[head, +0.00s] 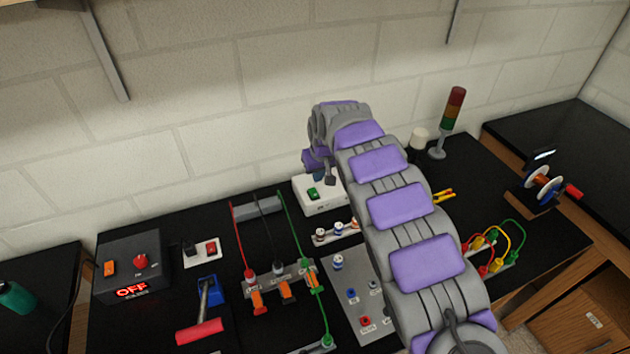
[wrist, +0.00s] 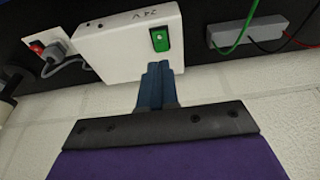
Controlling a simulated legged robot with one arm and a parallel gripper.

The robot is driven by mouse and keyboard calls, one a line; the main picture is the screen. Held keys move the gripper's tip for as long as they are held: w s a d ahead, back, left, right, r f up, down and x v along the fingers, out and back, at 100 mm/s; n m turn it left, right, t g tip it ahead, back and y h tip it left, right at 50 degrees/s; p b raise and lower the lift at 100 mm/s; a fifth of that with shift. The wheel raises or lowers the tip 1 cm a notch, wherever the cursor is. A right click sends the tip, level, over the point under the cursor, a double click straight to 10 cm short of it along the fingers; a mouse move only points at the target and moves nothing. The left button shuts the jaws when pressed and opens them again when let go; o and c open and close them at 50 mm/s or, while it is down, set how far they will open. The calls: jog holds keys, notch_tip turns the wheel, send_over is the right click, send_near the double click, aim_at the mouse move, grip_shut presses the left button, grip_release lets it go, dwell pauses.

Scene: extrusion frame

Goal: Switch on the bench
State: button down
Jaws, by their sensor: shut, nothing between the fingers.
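A white box (head: 322,204) stands on the black bench near the wall, with a green rocker switch (head: 313,193) on top. In the wrist view the white box (wrist: 110,45) carries a "24V" mark, and the green switch (wrist: 160,40) is just beyond my fingertips. My gripper (head: 319,176) is over the box; in the wrist view its blue fingers (wrist: 157,68) are together and empty. I cannot tell whether they touch the box. A dark power unit (head: 131,265) at left shows a red "OFF", with an orange switch (head: 110,268) and a red knob (head: 140,261).
A white socket plate (head: 202,252) with a red switch lies left of the box. A signal tower (head: 450,120) stands at the back right. My arm hides part of the bench's middle.

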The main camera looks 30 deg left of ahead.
aim_at(312, 188)
jog(key=v, duration=0.5)
jog(key=shift+a+r, duration=0.1)
jog(key=shift+a, duration=0.15)
jog(key=shift+w, duration=0.1)
jog(key=shift+w+a+r+b, duration=0.1)
jog(key=shift+w+a+b, duration=0.35)
jog(key=shift+b, duration=0.5)
jog(key=shift+r, duration=0.1)
jog(key=b+x, duration=0.2)
jog(key=x, duration=1.2)
